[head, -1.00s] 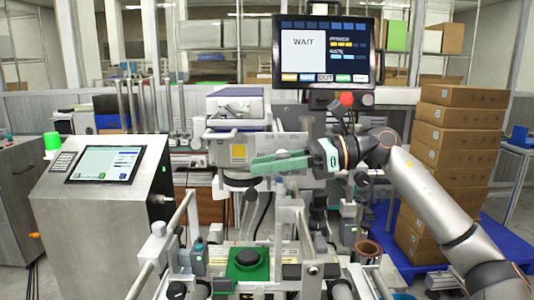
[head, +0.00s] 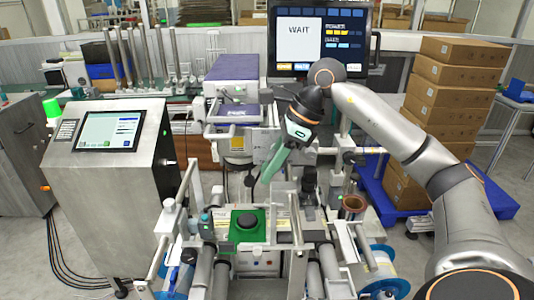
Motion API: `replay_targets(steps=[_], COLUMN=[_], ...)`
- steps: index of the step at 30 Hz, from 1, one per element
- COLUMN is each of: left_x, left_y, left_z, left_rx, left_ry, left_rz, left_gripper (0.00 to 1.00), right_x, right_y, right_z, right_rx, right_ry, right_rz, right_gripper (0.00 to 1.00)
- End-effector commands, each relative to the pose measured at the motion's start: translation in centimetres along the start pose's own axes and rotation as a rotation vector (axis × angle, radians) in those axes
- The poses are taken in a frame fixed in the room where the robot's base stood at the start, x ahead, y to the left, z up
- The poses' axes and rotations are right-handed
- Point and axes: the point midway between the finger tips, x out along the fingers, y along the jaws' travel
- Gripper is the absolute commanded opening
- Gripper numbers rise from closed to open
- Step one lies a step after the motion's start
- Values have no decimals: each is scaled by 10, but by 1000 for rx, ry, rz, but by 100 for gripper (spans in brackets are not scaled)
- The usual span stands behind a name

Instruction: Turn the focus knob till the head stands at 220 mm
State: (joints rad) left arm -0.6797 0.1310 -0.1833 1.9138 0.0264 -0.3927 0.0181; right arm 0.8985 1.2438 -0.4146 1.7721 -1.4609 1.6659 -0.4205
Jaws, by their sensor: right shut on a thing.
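My right gripper (head: 267,181), with teal fingers, comes in from the upper right and points down and slightly left. Its fingers are closed together over the middle of the machine. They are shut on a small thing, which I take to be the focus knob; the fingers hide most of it. A grey unit with a purple top (head: 232,68) stands on the machine behind the gripper, and I cannot tell for sure if it is the head. No millimetre reading is legible. My left gripper is out of view.
A dark button on a green block (head: 247,222) is in front of the gripper. The screen above (head: 320,40) reads WAIT. A grey console (head: 108,140) with a green lamp stands at left. Stacked cartons (head: 455,88) stand at right. Rails and rollers crowd the machine's front.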

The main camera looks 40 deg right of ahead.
Motion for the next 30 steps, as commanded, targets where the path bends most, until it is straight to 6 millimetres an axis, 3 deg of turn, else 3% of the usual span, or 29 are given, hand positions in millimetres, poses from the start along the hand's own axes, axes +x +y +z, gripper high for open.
replay_targets(steps=[1, 12, 30], left_x=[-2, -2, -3], left_y=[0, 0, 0], left_z=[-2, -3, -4], left_rx=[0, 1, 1], left_ry=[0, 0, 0], left_rz=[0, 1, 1], left_gripper=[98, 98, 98], right_x=[-6, -6, -9], right_y=[2, 2, 1], right_z=[6, -5, -14], right_rx=[-13, -9, -6], right_ry=[27, 308, 626], right_rz=[1, -1, -3], right_gripper=[0, 0, 0])
